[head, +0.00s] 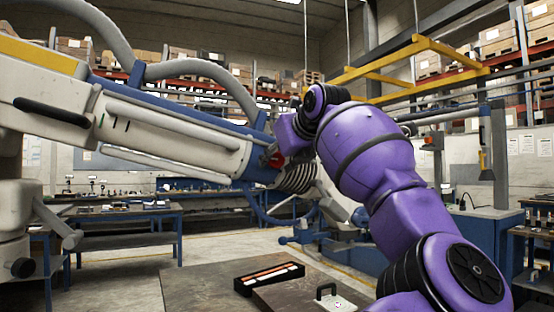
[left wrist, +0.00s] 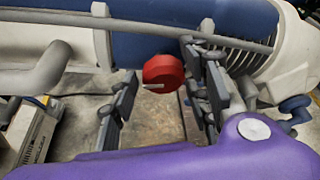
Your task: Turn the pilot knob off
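Whether the fingertips reach the knob's depth is unclear. My right gripper is not in view.
A ribbed bellows (head: 298,179) sits close right of the knob. Blue workbenches stand behind.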

